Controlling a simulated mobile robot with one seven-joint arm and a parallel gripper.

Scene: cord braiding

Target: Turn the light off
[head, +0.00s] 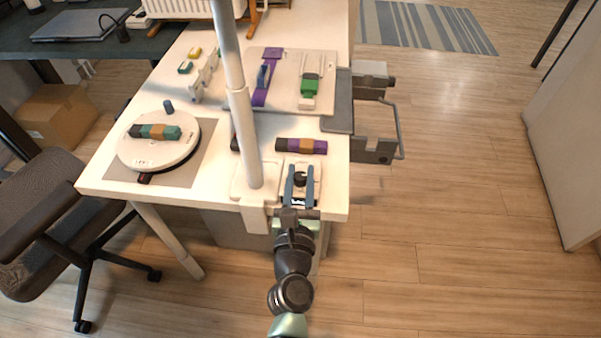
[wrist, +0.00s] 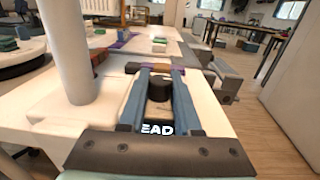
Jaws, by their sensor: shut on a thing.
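A black knob (head: 300,179) stands on a small pale panel at the near edge of the white table. In the wrist view the same knob (wrist: 159,88) sits between the two blue fingers of my gripper (wrist: 161,74). My gripper (head: 300,172) is shut on it. A dark label with white letters ending in "EAD" (wrist: 157,129) shows in front of the knob; its start is hidden by a finger. A white post (head: 240,110) rises from a base just left of the panel. No lamp head is in view.
A round white turntable (head: 135,152) with coloured blocks stands at the left. A dark, orange and purple block (head: 301,145) lies just behind the knob. A board with purple and green pieces (head: 284,72) is farther back. The floor at right is clear.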

